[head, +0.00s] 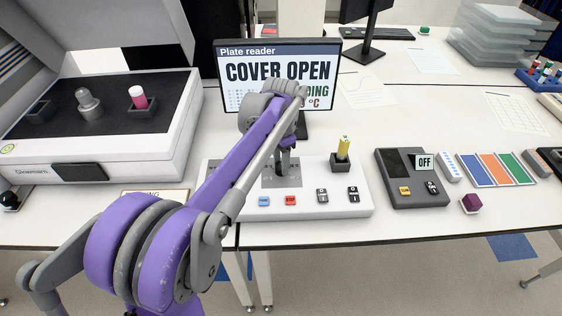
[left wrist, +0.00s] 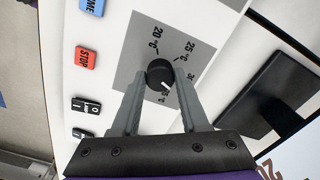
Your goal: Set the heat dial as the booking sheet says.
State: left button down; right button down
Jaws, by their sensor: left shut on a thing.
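The heat dial (left wrist: 159,75) is a black round knob on a grey plate (left wrist: 135,62) in the left wrist view. My left gripper (left wrist: 161,72) is shut on it, one finger on each side. The dial's white mark points down and slightly right in that view, towards a label partly hidden by a finger. The labels 20 °C and 25 °C show; another is cut by the finger. In the head view my left gripper (head: 284,168) is over the white control panel (head: 225,181) and hides the dial. I cannot pick out a readable booking sheet. My right gripper is not in view.
A screen (head: 277,72) reads "Plate reader, COVER OPEN", partly hidden by my arm. The panel has blue, red and black-and-white switches and a yellow-topped post (head: 343,148). An open-lidded machine (head: 170,152) stands left. A dark box (head: 400,195) showing OFF stands right.

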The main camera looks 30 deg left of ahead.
pick_arm(q)
jog(key=m, duration=0.3)
jog(key=shift+m, duration=2.2)
jog(key=shift+c, duration=2.1)
grip_release()
notch_tip(320, 180, up, 11)
jog(key=shift+p, duration=0.4)
jog(key=shift+f, duration=0.15)
